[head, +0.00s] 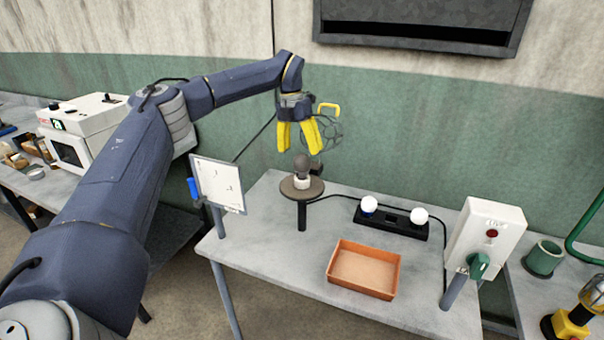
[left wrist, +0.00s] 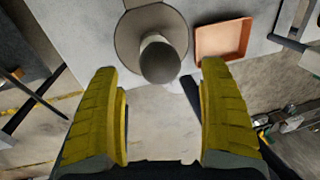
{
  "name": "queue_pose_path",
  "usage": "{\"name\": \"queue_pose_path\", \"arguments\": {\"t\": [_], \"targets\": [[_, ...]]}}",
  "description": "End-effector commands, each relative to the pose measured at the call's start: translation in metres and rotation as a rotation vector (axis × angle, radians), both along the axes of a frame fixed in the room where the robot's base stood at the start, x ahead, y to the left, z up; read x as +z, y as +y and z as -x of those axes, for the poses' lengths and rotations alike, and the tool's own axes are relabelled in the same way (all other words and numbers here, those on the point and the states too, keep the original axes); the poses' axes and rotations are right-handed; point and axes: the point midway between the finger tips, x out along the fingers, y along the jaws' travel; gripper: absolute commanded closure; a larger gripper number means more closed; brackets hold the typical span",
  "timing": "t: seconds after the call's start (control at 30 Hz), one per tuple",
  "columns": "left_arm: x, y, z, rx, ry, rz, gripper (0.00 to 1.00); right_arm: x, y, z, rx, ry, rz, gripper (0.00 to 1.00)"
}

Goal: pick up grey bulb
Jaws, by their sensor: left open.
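The grey bulb (head: 302,165) stands upright in a white socket on a round brown stand (head: 290,190) at the back left of the table. In the left wrist view the bulb (left wrist: 160,60) shows at the top middle, over the round stand (left wrist: 128,40). My left gripper (head: 299,150) has yellow fingers, open and pointing down, above the bulb and apart from it. In the left wrist view the fingers (left wrist: 160,85) are spread with nothing between them but floor and the bulb just beyond the tips. My right gripper is not in view.
An orange tray (head: 363,292) sits at the table's front. A black holder (head: 392,219) carries two white bulbs. A switch box (head: 485,240) stands at the right and a white board (head: 218,184) at the left. The grey table (head: 285,270) is clear left of the tray.

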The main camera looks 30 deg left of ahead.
Motion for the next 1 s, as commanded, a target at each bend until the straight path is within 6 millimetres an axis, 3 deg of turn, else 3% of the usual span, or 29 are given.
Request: {"name": "queue_pose_path", "arguments": {"t": [0.27,0.63,0.9,1.0], "targets": [[-0.011,-0.001,0.001,0.0,0.002,0.0,0.22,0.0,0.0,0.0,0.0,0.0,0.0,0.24],[-0.051,-0.008,0.003,-0.001,0.001,0.0,0.22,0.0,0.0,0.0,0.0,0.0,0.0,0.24],[-0.053,-0.008,0.003,0.0,0.0,0.0,0.21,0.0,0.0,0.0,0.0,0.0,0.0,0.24],[-0.053,-0.008,0.003,0.0,0.0,0.0,0.33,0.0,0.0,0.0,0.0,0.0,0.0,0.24]]}}
